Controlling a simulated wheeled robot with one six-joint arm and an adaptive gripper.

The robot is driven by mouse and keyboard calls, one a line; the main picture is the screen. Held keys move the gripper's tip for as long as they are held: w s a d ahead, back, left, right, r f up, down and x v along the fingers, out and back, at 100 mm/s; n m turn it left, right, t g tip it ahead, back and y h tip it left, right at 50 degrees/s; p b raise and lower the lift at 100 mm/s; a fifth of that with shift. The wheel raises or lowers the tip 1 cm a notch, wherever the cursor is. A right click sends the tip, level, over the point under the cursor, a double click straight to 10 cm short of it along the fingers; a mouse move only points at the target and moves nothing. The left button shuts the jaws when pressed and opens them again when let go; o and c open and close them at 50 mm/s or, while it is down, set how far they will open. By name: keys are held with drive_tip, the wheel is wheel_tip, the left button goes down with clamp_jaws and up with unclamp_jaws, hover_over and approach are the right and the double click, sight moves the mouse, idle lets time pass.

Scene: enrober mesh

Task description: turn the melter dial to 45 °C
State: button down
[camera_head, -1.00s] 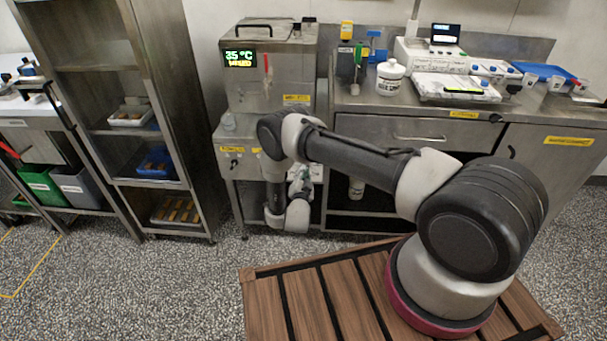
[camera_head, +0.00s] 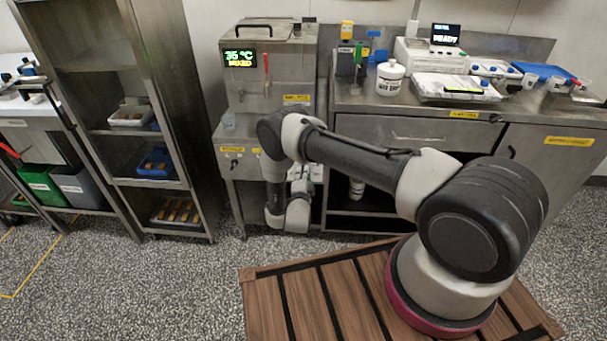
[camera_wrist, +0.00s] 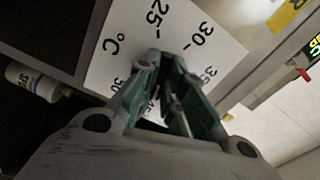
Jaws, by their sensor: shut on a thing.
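The melter (camera_head: 275,85) stands at the back in the head view. Its display (camera_head: 240,58) reads 35 °C with a second line of yellow text under it. In the wrist view, a white dial plate (camera_wrist: 128,25) carries the black marks 25, 30, 35 and °C and looks tilted. My gripper (camera_wrist: 168,75) is at this plate, its green-padded fingers closed in on the dial knob. The knob is mostly hidden between the fingers, so its pointer setting cannot be read. In the head view my arm hides the gripper and the plate.
A steel counter (camera_head: 400,128) to the right holds a white tub (camera_head: 390,77) and a device with a small screen (camera_head: 445,34). A steel rack (camera_head: 188,100) with trays stands left. In the wrist view a white bottle (camera_wrist: 35,82) is left of the plate.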

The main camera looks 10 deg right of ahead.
drive_tip(key=shift+f, duration=0.1)
idle(0.3)
drive_tip(key=c, duration=1.5)
unclamp_jaws()
drive_tip(key=shift+s, duration=0.1)
drive_tip(key=v, duration=1.2)
